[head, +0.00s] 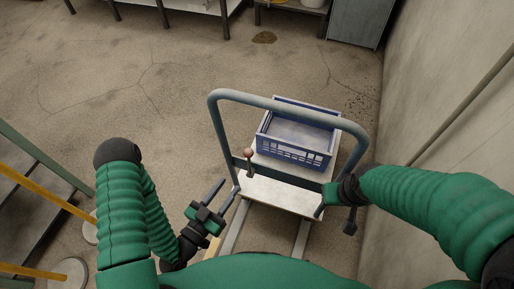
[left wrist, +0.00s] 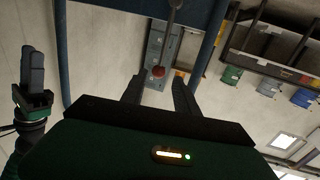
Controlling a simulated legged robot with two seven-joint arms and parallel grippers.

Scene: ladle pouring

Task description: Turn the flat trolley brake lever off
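The flat trolley (head: 277,194) has a pale deck and a blue-grey push handle (head: 290,109). Its brake lever (head: 248,160) has a reddish round knob and stands near the left handle post. My left gripper (head: 227,190) is open and empty, below and left of the lever. In the left wrist view the knob (left wrist: 158,72) appears between and just beyond the open fingertips (left wrist: 159,85), with no clear contact. My right gripper (head: 326,203) is by the right handle post; its finger opening is unclear. It probably shows at the left of the wrist view (left wrist: 34,80).
A blue crate (head: 295,134) sits on the deck. A wall (head: 440,95) runs close along the right. Metal steps with yellow rails (head: 45,196) stand at the left. Shelving and a grey cabinet (head: 357,22) are at the back. The floor left of the trolley is clear.

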